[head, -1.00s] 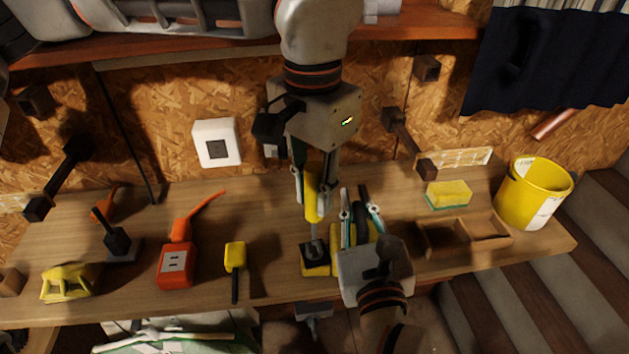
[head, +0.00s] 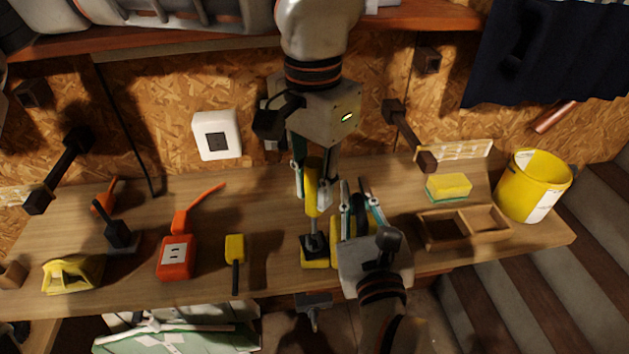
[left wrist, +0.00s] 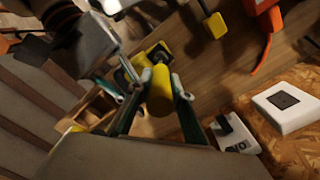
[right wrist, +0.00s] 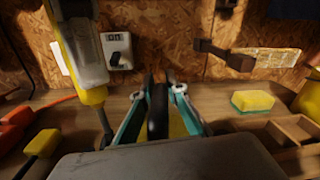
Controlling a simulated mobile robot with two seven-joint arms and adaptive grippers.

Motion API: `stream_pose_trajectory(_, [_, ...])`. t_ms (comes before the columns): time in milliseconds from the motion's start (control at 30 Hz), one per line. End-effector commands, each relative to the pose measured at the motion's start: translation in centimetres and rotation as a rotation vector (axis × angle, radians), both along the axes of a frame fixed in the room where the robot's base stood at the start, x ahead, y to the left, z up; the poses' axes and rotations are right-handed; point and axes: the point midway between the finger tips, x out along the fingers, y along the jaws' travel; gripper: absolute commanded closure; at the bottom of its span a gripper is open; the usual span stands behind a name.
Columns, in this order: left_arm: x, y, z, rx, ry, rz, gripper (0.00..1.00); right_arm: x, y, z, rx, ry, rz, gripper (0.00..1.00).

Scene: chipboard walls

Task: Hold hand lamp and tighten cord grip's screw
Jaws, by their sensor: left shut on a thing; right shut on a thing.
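My left gripper (head: 312,185) comes down from above, shut on the yellow handle of a screwdriver (head: 312,197). The handle also shows between its fingers in the left wrist view (left wrist: 160,97). The screwdriver stands roughly upright, pointing down at a black part on a yellow base (head: 314,262), which looks like the hand lamp's cord-grip end. Whether the tip touches a screw cannot be seen. My right gripper (head: 360,205) is shut on the black handle of the yellow hand lamp (head: 338,229) on the bench. The handle stands between its fingers in the right wrist view (right wrist: 158,110).
An orange socket box (head: 176,257) and a yellow-headed tool (head: 235,248) lie left on the bench. A sponge (head: 449,186), wooden tray (head: 464,243) and yellow bucket (head: 533,187) stand right. Bare bench lies between.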

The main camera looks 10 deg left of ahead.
Motion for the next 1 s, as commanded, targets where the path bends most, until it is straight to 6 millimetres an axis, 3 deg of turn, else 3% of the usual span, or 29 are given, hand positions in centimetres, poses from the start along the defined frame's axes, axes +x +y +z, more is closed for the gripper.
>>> stream_pose_trajectory(867, [0.0,0.0,-1.9,0.0,0.0,0.0,1.0,0.0,0.0,-0.2,-0.004,0.003,-0.001,1.0])
stream_pose_trajectory(1000, [0.0,0.0,-1.9,0.001,-0.001,0.066,1.0,0.0,0.0,-0.2,-0.004,0.003,-0.001,1.0])
